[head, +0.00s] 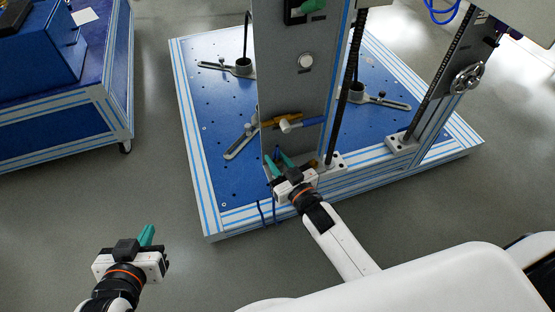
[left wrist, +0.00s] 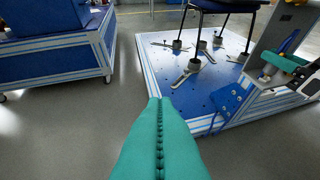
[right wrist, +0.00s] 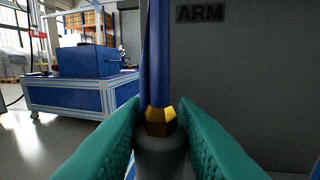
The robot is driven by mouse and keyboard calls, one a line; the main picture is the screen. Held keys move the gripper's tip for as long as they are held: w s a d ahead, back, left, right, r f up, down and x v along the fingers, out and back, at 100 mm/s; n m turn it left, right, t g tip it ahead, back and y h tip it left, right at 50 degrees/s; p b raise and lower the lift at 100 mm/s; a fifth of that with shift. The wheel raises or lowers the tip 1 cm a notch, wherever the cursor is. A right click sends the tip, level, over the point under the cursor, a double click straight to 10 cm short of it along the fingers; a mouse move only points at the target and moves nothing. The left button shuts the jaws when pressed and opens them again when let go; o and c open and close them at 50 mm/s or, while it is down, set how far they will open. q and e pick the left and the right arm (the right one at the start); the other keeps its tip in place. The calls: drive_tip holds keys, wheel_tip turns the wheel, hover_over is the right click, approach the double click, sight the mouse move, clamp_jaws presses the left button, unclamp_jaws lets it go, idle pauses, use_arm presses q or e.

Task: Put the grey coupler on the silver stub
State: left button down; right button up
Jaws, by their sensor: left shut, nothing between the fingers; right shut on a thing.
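My right gripper (head: 279,162) is in front of the lower part of the grey upright panel. In the right wrist view its green fingers are closed on the grey coupler (right wrist: 161,155), a dark grey cylinder with a brass hex nut and a blue hose rising from it. The coupler is hardly visible in the head view. A short silver stub (head: 285,126) shows on the panel beside brass and blue parts, a little above the right gripper and apart from it. My left gripper (head: 147,236) is shut and empty over the floor; its fingers meet in the left wrist view (left wrist: 159,120).
The panel (head: 285,90) stands on a blue perforated base (head: 220,110) with clamps and chair legs. A black rod (head: 347,90) stands right of the panel. A blue workbench (head: 60,130) is at the left. Open floor lies between.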

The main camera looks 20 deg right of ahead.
drive_tip(key=shift+f+b, duration=0.3)
drive_tip(key=shift+f, duration=0.2)
drive_tip(key=o, duration=1.1)
use_arm(q)
drive_tip(key=shift+w+d+r+t+h, duration=0.15)
drive_tip(key=shift+w+r+t, duration=0.25)
drive_tip(key=shift+r, duration=0.15)
drive_tip(key=shift+w+d+r+t+h, duration=0.15)
drive_tip(key=shift+w+r+t, duration=0.25)
drive_tip(key=shift+r, duration=0.1)
use_arm(e)
drive_tip(key=shift+s, duration=0.1)
use_arm(q)
drive_tip(key=s+a+f+g+y+p, duration=0.1)
drive_tip(key=s+a+f+g+p, duration=0.1)
drive_tip(key=s+f+g, duration=0.4)
drive_tip(key=shift+s+a+f+y, duration=0.2)
drive_tip(key=shift+s+a+y, duration=0.25)
drive_tip(key=shift+s, duration=0.35)
use_arm(e)
drive_tip(key=v, duration=1.2)
